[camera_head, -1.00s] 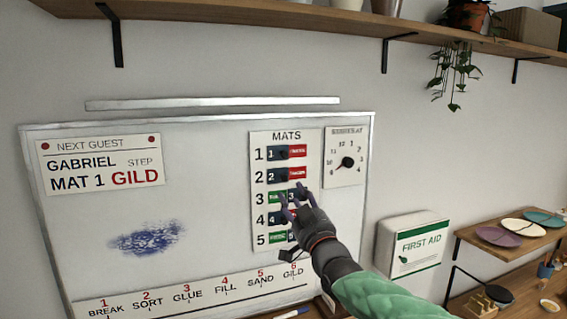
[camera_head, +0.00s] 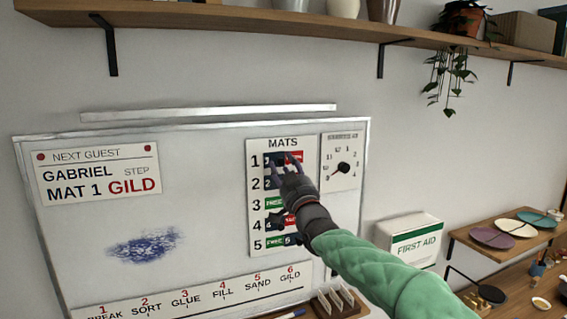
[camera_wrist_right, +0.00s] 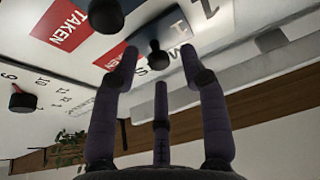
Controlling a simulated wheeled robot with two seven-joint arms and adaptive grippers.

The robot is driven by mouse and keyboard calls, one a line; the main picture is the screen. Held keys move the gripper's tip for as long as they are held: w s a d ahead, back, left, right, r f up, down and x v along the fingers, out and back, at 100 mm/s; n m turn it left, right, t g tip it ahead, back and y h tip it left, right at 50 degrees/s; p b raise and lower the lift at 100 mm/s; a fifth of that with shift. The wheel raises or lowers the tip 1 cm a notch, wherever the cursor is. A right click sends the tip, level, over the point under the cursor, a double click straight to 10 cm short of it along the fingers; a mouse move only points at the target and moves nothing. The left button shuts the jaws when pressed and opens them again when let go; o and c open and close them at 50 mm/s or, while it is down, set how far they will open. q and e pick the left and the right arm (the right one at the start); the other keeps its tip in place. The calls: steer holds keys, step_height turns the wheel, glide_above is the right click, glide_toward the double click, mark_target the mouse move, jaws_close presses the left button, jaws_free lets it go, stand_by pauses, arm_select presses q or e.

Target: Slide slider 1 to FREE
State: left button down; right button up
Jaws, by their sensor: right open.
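The MATS panel (camera_head: 252,210) hangs on the whiteboard with numbered slider rows. Slider 1 (camera_head: 269,160) is in the top row, with red showing to its right. In the right wrist view its dark knob (camera_wrist_right: 158,58) stands out from the panel beside a red TAKEN label (camera_wrist_right: 113,57). My right gripper (camera_head: 279,158) is open in front of the top rows and partly hides them. In the right wrist view its fingers (camera_wrist_right: 160,70) spread around the knob's position; I cannot tell whether they touch it. My left gripper is not in view.
Another slider knob (camera_wrist_right: 106,14) is close by in the right wrist view. A dial (camera_head: 343,168) hangs right of the panel. A wooden shelf (camera_head: 220,20) runs above. A first aid box (camera_head: 410,238) is at the lower right.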

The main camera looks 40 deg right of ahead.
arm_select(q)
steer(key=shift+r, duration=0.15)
arm_select(e)
steer(key=shift+w+r, duration=0.1)
steer(key=shift+w, duration=0.2)
steer(key=shift+c, duration=0.3)
